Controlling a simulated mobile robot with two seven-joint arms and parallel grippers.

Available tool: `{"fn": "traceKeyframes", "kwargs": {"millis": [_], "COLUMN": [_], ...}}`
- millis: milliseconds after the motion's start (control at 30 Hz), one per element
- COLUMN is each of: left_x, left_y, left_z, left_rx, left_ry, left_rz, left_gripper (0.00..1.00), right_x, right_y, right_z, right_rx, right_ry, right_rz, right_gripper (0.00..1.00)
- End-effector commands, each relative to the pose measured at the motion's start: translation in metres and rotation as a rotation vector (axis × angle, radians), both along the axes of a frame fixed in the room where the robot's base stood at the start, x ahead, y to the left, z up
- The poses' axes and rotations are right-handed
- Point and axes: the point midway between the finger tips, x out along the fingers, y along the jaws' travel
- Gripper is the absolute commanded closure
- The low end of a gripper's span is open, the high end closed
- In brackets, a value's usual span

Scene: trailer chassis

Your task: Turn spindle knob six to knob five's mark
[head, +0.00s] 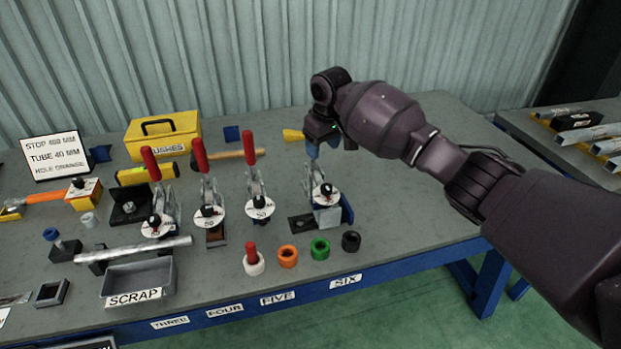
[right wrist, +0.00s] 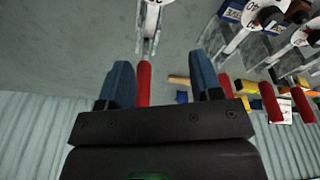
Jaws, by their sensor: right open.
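Spindle knob six (head: 326,190) is a small black knob on a white dial at the clamp above the SIX label (head: 345,281). Knob five (head: 260,201) sits on a similar dial marked 50 at the clamp to its left. The dial marks are too small to read surely. My right gripper (head: 312,150) is above and behind knob six, at the upright handle of clamp six. In the right wrist view its blue fingers (right wrist: 163,85) are apart, and a red handle (right wrist: 143,84) shows between them, nearer the left finger. Contact cannot be told. My left gripper is out of view.
Clamps three and four, with red handles (head: 200,154), stand left of five. Several coloured collars (head: 320,249) lie in front of clamp six. A grey SCRAP tray (head: 140,278) and a yellow box (head: 162,137) are at left. The table is bare right of clamp six.

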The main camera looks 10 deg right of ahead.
Motion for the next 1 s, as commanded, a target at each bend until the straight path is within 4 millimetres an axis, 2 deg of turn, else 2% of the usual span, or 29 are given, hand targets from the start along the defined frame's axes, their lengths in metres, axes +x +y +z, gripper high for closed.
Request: {"fn": "traceKeyframes", "kwargs": {"millis": [133, 367, 500, 800, 1000], "left_x": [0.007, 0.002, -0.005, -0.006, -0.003], "left_y": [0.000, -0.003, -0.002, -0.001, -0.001], "left_z": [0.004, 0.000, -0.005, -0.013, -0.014], "left_rx": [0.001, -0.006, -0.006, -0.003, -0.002], "left_ry": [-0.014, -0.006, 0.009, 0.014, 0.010], "left_rz": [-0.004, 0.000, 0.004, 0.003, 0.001], "left_gripper": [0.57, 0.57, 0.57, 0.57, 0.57], "right_x": [-0.019, -0.025, -0.025, -0.025, -0.025], "right_y": [-0.007, -0.009, -0.009, -0.009, -0.009], "right_z": [-0.004, -0.013, -0.033, -0.084, -0.106], "right_rx": [-0.020, -0.038, -0.038, -0.037, -0.038], "right_ry": [0.131, 0.165, 0.166, 0.164, 0.162], "right_rz": [-0.016, -0.024, -0.024, -0.023, -0.023], "right_gripper": [0.41, 0.41, 0.41, 0.41, 0.41]}}
